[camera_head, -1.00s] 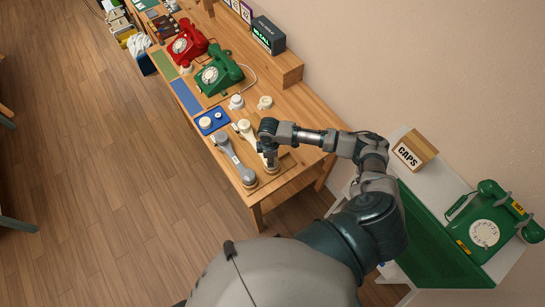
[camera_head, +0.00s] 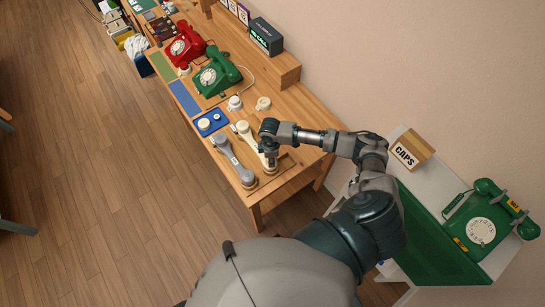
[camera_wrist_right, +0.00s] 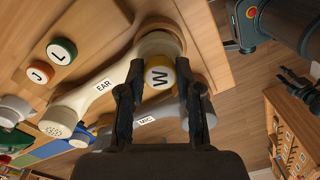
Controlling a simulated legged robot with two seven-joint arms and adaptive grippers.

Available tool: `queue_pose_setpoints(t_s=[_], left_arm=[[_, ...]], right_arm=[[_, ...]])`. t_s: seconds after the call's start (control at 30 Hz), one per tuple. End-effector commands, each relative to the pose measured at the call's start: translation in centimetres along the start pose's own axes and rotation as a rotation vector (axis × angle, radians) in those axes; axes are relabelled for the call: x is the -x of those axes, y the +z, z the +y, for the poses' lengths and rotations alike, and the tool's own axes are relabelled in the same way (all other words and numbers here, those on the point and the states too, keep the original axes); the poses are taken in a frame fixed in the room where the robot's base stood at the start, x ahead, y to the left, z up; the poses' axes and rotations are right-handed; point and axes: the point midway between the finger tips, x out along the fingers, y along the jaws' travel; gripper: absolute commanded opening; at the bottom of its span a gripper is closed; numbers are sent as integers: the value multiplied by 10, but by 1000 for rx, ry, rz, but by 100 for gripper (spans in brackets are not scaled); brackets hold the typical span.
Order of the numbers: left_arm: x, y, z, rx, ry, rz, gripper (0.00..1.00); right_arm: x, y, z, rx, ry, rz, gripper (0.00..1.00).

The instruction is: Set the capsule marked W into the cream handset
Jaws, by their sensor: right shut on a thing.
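My right gripper (camera_wrist_right: 160,95) is shut on the capsule marked W (camera_wrist_right: 158,77), which has a white face and a yellow rim. The cream handset (camera_wrist_right: 104,84), labelled EAR, lies on the wooden bench; it also shows in the head view (camera_head: 244,129). In the wrist view the capsule overlaps the near edge of the handset's round upper end (camera_wrist_right: 158,42). I cannot tell whether they touch. In the head view my right gripper (camera_head: 270,162) points down at the handset's near end and hides part of it. My left gripper is not in view.
A grey handset (camera_head: 226,151) lies beside the cream one. Capsules marked J (camera_wrist_right: 40,72) and L (camera_wrist_right: 61,50) lie nearby. A blue tray (camera_head: 201,130) holds round white parts. Green (camera_head: 216,75) and red (camera_head: 186,45) phones stand farther along the bench.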

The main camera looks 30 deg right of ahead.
Motion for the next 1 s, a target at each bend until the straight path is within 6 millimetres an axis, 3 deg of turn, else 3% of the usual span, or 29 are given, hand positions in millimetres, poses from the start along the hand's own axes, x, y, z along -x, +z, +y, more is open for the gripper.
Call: queue_pose_setpoints(t_s=[0.37,0.4,0.5,0.73,0.83,1.0], left_arm=[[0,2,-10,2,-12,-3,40],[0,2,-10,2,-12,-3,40],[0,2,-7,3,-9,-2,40],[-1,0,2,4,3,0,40],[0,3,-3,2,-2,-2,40],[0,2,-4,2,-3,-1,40]], right_arm=[[-6,4,2,-1,-2,3,6],[-7,4,2,-1,-2,3,36],[-7,4,2,-2,-2,1,61],[-6,2,1,-1,-1,1,63],[-4,2,1,0,0,1,63],[15,2,3,0,2,3,63]])
